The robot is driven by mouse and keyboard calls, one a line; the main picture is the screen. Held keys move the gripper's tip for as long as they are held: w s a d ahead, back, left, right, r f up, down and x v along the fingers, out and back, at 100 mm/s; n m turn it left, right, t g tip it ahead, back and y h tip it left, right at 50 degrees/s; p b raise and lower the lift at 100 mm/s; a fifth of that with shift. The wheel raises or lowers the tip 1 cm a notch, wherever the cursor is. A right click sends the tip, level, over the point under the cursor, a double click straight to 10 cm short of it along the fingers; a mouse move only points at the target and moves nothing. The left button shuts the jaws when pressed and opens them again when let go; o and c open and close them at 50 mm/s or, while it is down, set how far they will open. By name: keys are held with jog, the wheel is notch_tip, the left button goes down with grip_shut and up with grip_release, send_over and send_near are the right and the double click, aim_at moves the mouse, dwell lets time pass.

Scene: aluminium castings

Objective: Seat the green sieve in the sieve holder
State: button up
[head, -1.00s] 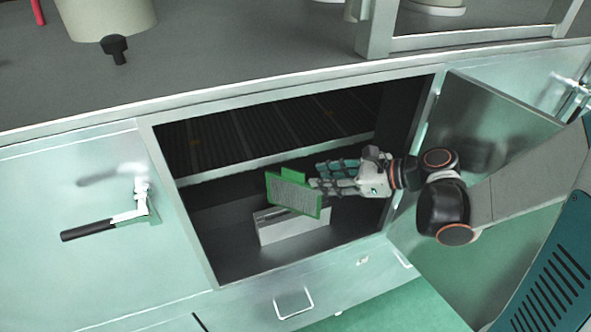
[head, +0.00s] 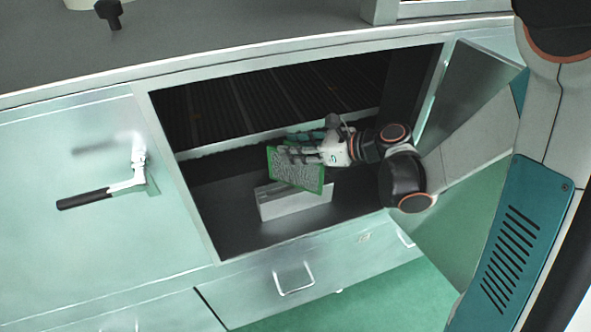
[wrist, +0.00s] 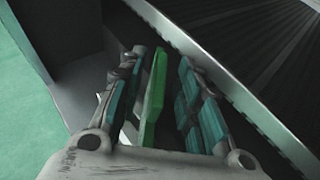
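The green sieve (head: 297,171), a flat green frame with a grey mesh, stands tilted over the grey sieve holder (head: 290,203) inside the open cabinet. Its lower edge is at the holder's top; I cannot tell whether it sits in a slot. My gripper (head: 296,144) reaches in from the right, with fingers on both sides of the sieve's upper part. In the wrist view the green sieve (wrist: 154,85) shows edge-on between the spread fingers of my gripper (wrist: 166,65). It is close to the left finger, with a clear gap to the right one. The holder is mostly hidden there.
A metal-edged ledge (head: 240,144) with a dark ribbed surface runs behind the holder. The open cabinet door (head: 470,100) is at the right, beside my arm. A black-handled latch (head: 110,190) is on the left panel. The dark cabinet floor (head: 228,225) left of the holder is clear.

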jog(key=shift+b+x, duration=0.4)
jog(key=shift+x, duration=1.6)
jog(key=shift+s+a+r, duration=0.1)
jog(key=shift+r, duration=0.05)
grip_shut()
jog(key=shift+r, duration=0.1)
